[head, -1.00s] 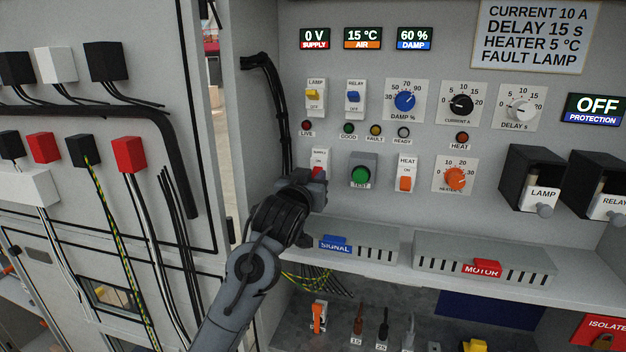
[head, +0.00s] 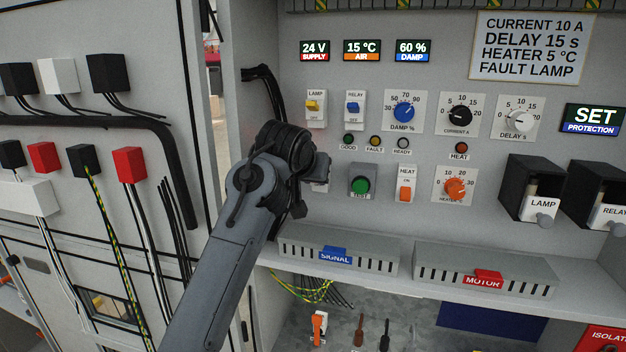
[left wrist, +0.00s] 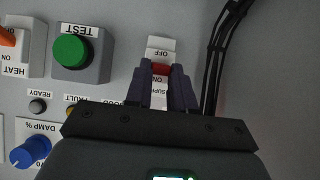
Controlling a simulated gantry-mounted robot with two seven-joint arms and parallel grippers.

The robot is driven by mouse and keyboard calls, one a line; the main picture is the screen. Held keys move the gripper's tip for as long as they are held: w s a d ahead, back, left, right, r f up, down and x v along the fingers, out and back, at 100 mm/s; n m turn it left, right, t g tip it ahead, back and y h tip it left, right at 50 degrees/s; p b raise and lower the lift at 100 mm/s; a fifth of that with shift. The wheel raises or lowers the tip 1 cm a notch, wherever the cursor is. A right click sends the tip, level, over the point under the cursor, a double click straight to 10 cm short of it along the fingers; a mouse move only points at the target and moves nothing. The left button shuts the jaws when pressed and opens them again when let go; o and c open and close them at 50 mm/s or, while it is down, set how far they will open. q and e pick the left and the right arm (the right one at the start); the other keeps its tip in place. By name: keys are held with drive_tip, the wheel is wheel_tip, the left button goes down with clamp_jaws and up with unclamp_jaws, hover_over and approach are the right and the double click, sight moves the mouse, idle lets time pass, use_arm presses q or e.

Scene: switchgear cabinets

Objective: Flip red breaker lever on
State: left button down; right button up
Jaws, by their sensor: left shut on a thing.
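The red breaker lever (left wrist: 161,69) shows between the fingers of my left gripper (left wrist: 162,74) in the left wrist view, which sees the panel upside down. The fingers are shut on the lever, one on each side. The white breaker plate (left wrist: 161,45) shows its OFF mark on one side of the lever and its ON mark and part of the supply label on the other. In the head view my left gripper (head: 318,170) is at the panel, and my arm hides the breaker. The supply display (head: 315,50) reads 24 V. My right gripper is not in view.
The green test button (head: 361,186) and the heat switch (head: 404,184) sit right of the gripper. Black cables (head: 268,90) run down the panel close by. A vented ledge (head: 300,250) juts out below. The protection display (head: 593,118) reads SET.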

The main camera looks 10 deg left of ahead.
use_arm(q)
drive_tip(key=shift+r, duration=0.1)
idle(0.4)
drive_tip(key=c, duration=1)
unclamp_jaws()
drive_tip(key=shift+o, duration=0.2)
drive_tip(key=b+v, duration=0.5)
drive_tip(key=v, duration=0.5)
drive_tip(key=shift+s+r+b, duration=0.25)
drive_tip(key=shift+r+b, duration=0.05)
drive_tip(key=shift+r, duration=0.05)
